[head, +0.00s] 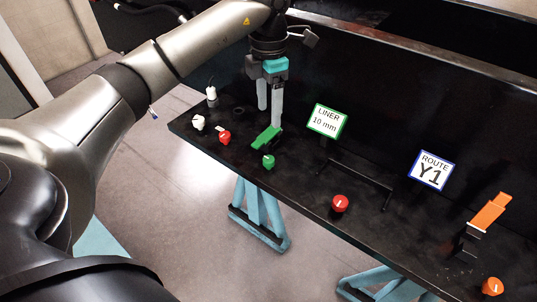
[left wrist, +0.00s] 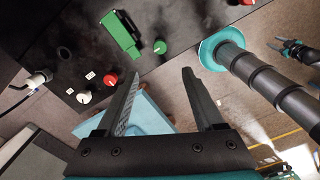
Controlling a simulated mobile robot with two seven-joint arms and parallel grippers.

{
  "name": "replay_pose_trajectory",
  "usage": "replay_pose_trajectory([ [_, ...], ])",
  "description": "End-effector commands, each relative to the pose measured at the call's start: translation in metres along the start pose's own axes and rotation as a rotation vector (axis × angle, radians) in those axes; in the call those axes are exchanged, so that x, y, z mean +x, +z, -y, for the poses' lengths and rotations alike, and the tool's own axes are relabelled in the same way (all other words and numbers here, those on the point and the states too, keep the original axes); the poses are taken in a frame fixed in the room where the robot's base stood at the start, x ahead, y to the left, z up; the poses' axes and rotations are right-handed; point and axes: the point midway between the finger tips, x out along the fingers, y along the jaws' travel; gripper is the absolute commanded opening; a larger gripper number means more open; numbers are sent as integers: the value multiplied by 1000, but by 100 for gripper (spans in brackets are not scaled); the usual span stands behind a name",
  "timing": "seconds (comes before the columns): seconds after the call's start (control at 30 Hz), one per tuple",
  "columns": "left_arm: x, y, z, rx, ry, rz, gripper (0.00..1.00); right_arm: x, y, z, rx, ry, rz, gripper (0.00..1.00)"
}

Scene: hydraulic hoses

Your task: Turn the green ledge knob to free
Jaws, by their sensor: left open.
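The green ledge knob (head: 268,161) is a small round knob with a pale mark, on the front edge of the black bench. It also shows in the left wrist view (left wrist: 160,46), ahead of the gap between my fingers. A green lever-like block (head: 267,138) lies just behind it, also in the left wrist view (left wrist: 123,34). My left gripper (head: 269,113) is open and empty, pointing down above and behind the knob, apart from it. Its fingers also show in the left wrist view (left wrist: 160,76). What seems to be my right gripper (left wrist: 291,48) is small at the far right there.
Another red knob (head: 340,203) and an orange knob (head: 492,286) are to the right. A "LINER 10 mm" sign (head: 327,121) and a "ROUTE Y1" sign (head: 431,171) stand behind.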

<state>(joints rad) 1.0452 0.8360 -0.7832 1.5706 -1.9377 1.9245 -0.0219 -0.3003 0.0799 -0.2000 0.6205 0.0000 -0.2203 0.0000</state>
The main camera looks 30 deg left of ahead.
Motion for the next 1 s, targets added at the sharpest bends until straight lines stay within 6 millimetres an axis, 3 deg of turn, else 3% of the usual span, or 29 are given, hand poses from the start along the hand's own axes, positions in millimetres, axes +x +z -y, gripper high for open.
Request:
replay_pose_trajectory([
  [0.17,17,-2,0,-2,0,-11,70,-2,0,0,0,0,-1,50],
  [0.7,127,-2,1,-1,-2,-8,70,-12,-1,0,0,0,0,50],
  [1.0,151,-2,0,-1,1,-5,70,-13,-1,0,0,0,0,50],
])
